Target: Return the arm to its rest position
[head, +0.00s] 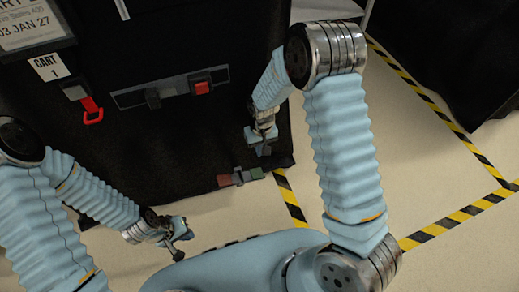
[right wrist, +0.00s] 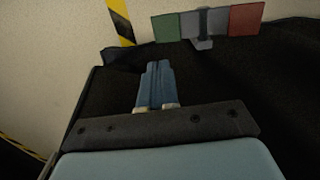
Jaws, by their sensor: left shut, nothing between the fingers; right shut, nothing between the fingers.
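My right arm reaches up and over to the front of a black covered cart (head: 190,130). My right gripper (head: 264,149) is shut and empty, close to the cart's lower right edge. In the right wrist view its fingers (right wrist: 158,68) are together with nothing between them, above black cloth (right wrist: 225,85). My left gripper (head: 183,232) is shut and empty, low and left of centre in the head view, in front of the cart. Whether the right gripper touches the cover cannot be told.
A red and green pedal (head: 224,180) sits at the cart's bottom edge and shows in the right wrist view (right wrist: 243,19). The cart bears a label (head: 50,66), a red strap pull (head: 92,112) and a latch bar (head: 130,98). Striped tape (head: 290,200) marks open floor; another black cover (head: 450,50) stands right.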

